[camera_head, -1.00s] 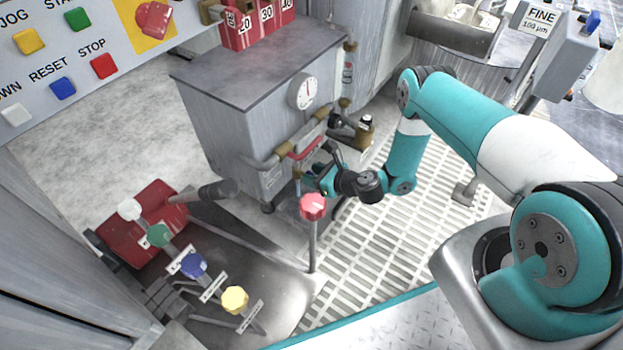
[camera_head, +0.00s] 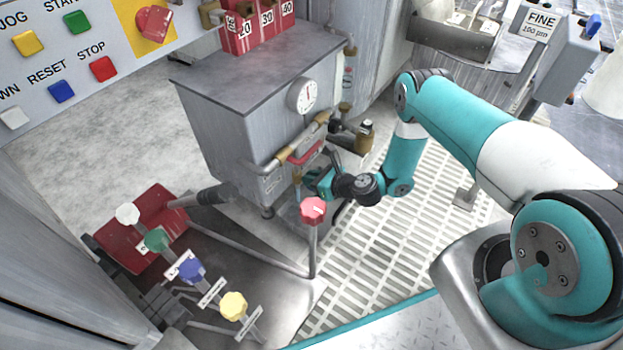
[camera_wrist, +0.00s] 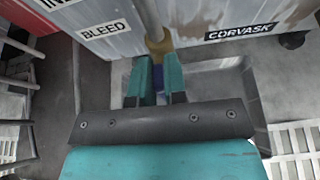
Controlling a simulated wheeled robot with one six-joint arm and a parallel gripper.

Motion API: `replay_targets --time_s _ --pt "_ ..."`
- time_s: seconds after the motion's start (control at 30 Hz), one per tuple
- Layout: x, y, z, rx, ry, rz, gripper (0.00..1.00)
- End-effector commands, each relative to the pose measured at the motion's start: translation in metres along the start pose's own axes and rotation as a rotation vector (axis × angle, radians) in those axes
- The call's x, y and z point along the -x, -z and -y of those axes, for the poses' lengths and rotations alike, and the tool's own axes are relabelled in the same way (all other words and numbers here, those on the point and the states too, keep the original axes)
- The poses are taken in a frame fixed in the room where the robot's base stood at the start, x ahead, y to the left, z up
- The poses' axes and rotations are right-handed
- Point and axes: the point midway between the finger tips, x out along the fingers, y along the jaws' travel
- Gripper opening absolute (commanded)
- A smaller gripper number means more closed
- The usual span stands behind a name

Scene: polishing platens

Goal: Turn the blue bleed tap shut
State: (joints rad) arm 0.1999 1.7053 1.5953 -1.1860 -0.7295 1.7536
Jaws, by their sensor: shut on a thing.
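The blue bleed tap (camera_wrist: 159,64) shows in the wrist view as a small blue piece between my fingers, under a brass fitting (camera_wrist: 157,47). My gripper (camera_wrist: 155,72) is shut on it, with one teal finger on each side. The fingers hide most of the tap, so its turn angle cannot be told. A BLEED label (camera_wrist: 103,30) is on the grey cabinet wall to the left of the fitting. In the head view my gripper (camera_head: 310,182) is low at the cabinet's front, beside the brass pipework. The tap itself is hidden there.
The grey cabinet (camera_head: 215,130) carries a round gauge (camera_head: 302,95) and a red lever (camera_head: 306,152). A red knob on a post (camera_head: 313,210) stands close to my wrist. White, green, blue (camera_head: 191,270) and yellow knobs are at lower left. Slatted floor lies right.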

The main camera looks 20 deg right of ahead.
Motion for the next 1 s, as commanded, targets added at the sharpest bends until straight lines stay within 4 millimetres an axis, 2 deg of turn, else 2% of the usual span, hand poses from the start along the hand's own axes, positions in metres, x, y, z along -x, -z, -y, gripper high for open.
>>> replay_targets --time_s 0.27,1.0 --pt "-0.001 0.004 0.005 -0.156 -0.063 0.000 0.00" --pt "-0.004 0.013 0.017 -0.799 -0.331 -0.001 0.00"
